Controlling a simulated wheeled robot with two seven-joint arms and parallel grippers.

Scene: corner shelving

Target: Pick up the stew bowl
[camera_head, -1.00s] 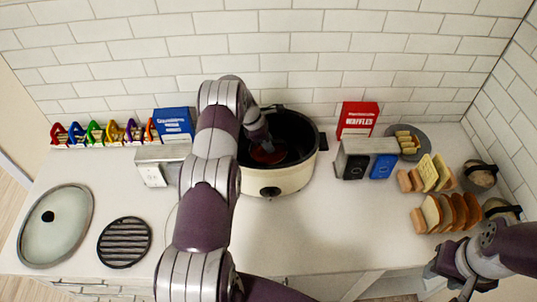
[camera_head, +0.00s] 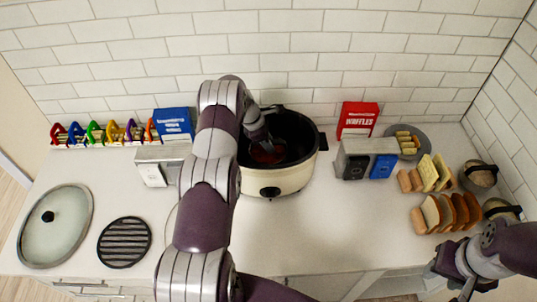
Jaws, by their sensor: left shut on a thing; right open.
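A cream cooker pot (camera_head: 282,182) with a black interior stands on the white counter, behind and right of my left arm. Something reddish, perhaps the stew or its bowl (camera_head: 267,154), shows low inside the pot. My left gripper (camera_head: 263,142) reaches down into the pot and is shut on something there. Its fingertips and the held part are hard to make out against the dark interior. My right gripper (camera_head: 455,281) is open and empty at the lower right, in front of the counter edge and away from the pot.
A glass lid (camera_head: 55,228) and a black round trivet (camera_head: 124,243) lie at the left. Racks of bread slices (camera_head: 448,212), a grey holder with boxes (camera_head: 366,158) and a red box (camera_head: 357,118) stand at the right. The counter's centre front is clear.

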